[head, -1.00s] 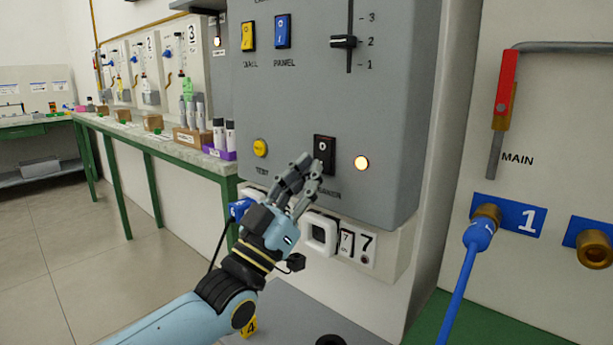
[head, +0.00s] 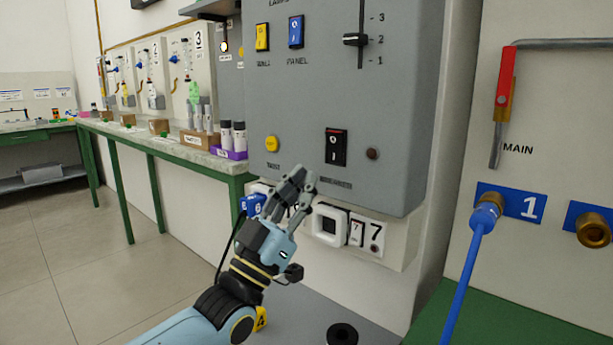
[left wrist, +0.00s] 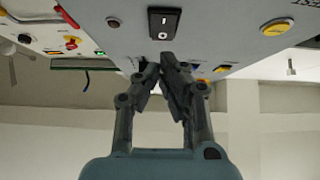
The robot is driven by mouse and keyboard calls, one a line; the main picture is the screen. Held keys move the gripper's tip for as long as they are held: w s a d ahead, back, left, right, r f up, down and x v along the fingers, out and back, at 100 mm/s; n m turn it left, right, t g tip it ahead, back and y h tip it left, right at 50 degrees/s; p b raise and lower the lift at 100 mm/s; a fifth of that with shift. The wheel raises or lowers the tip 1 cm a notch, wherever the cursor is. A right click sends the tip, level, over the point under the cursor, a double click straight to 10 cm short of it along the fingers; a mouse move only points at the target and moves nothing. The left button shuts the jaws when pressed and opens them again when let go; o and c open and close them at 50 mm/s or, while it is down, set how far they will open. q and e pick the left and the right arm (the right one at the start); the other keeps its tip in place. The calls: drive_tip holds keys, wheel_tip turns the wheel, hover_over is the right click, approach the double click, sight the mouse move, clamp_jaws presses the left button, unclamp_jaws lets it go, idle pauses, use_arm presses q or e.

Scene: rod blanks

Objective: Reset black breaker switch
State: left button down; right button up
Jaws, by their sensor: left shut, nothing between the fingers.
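The black breaker switch (head: 336,147) is a rocker low on the grey panel box. In the left wrist view my fingertips (left wrist: 160,65) meet just under the switch. My right gripper is out of view.
A yellow button (head: 272,144) is left of the switch. Above are yellow (head: 262,37) and blue (head: 296,31) rockers and a slider (head: 355,40) at 2. A white socket (head: 329,226) sits below. A blue hose (head: 464,275) hangs at right.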

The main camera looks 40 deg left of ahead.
use_arm(q)
drive_tip(key=w+f+b+v, duration=0.1)
drive_tip(key=v, duration=0.6)
drive_tip(key=shift+s+f, duration=0.25)
drive_tip(key=shift+f, duration=0.15)
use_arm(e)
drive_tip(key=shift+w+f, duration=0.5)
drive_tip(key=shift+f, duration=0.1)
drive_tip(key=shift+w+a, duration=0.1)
